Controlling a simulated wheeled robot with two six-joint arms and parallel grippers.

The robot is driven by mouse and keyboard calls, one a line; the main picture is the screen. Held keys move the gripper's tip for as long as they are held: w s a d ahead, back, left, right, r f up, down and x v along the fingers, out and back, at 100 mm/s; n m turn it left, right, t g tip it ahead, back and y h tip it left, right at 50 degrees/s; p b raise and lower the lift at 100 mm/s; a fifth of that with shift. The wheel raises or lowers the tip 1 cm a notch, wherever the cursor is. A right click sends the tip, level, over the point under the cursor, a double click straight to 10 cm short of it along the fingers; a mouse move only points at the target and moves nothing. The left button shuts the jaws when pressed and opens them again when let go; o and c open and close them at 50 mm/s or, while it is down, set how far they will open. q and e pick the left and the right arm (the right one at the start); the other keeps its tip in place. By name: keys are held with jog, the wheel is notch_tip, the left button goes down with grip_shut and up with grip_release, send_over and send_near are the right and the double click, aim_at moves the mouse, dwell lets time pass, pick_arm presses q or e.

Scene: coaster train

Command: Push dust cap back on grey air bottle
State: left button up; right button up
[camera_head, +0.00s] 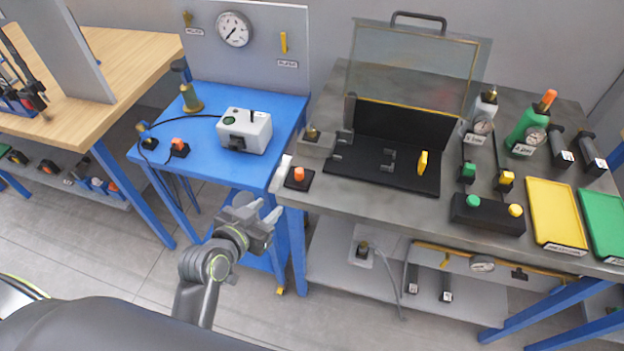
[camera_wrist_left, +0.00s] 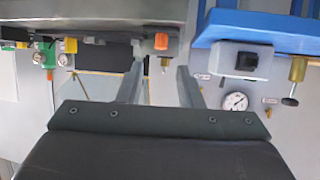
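The grey air bottle (camera_head: 486,108) stands at the back right of the grey bench, with a round gauge on its front and a brass tip on top. A small green-topped piece (camera_head: 467,172) and a yellow-topped piece (camera_head: 505,181) lie in front of the bottles, with dark cords running back from them. I cannot tell for certain which piece is the dust cap. My left gripper (camera_head: 262,212) is open and empty, in front of the gap between the blue table and the grey bench, far from the bottle. Its spread fingers also show in the left wrist view (camera_wrist_left: 160,85).
A green bottle (camera_head: 526,128) with an orange top stands right of the grey one. A black open case (camera_head: 385,165), a button box (camera_head: 487,214) and yellow tray (camera_head: 555,213) occupy the bench (camera_head: 345,208). An orange-topped block (camera_head: 298,178) sits at its left edge.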

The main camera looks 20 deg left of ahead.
pick_arm(q)
jog(key=r, duration=0.1)
jog(key=p, duration=0.1)
send_near(297, 175)
jog(key=p+x, duration=0.1)
jog(key=x, duration=0.4)
jog(key=shift+w+d+f+p, duration=0.2)
jog(key=shift+w+f+p, duration=0.05)
jog(key=shift+f+p, duration=0.1)
jog(key=shift+w+d+p, duration=0.1)
jog(key=shift+w+p, duration=0.3)
jog(key=shift+w, duration=0.3)
jog(key=shift+p+x, duration=0.4)
jog(key=shift+x, duration=1.55)
pick_arm(e)
notch_tip(297, 175, up, 4)
jog(key=shift+r, duration=0.25)
pick_arm(q)
grip_shut()
jog(key=shift+r, duration=0.1)
